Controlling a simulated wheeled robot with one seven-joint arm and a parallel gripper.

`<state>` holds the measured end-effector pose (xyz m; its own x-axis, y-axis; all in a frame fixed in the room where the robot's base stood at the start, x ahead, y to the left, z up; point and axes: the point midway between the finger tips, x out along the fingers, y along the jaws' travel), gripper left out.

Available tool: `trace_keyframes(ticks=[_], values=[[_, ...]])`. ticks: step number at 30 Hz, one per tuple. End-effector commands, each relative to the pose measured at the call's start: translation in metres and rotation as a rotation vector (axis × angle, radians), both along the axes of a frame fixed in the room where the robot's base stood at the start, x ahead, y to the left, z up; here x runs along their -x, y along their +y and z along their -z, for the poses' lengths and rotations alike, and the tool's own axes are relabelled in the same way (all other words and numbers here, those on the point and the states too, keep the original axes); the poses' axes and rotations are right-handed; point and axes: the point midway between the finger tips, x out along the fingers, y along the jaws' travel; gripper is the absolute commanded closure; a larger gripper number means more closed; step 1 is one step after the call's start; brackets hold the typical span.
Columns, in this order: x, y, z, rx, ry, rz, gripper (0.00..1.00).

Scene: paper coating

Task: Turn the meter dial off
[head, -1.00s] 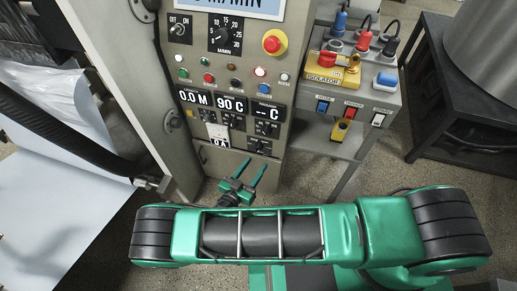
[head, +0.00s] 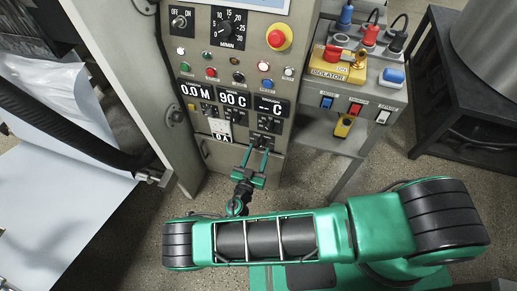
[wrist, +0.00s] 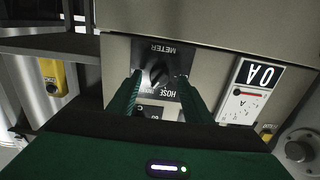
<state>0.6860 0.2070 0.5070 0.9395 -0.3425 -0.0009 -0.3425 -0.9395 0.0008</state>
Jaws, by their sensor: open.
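The meter dial (wrist: 157,73) is a small black knob on a dark panel marked METER, seen upside down in the wrist view. Its pointer setting is hard to read. My gripper (wrist: 159,82) is open, with one green finger on each side of the dial. I cannot tell whether the fingers touch it. In the head view my gripper (head: 257,152) reaches up to the low part of the grey cabinet, and its fingers partly cover the small black dial panels there.
The cabinet has a white 0A meter (head: 221,132), digital displays (head: 233,99), buttons and a red emergency stop (head: 279,37). A black hose (head: 60,130) runs at left.

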Motion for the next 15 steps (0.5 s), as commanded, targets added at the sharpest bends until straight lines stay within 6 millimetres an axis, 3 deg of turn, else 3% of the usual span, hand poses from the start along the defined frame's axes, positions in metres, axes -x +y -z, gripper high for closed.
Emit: trace_keyframes(ticks=[6, 15], values=[[-0.016, -0.006, 0.0, 0.0, 0.0, 0.0, 0.54], [-0.018, -0.007, 0.0, 0.0, 0.0, 0.0, 0.54]])
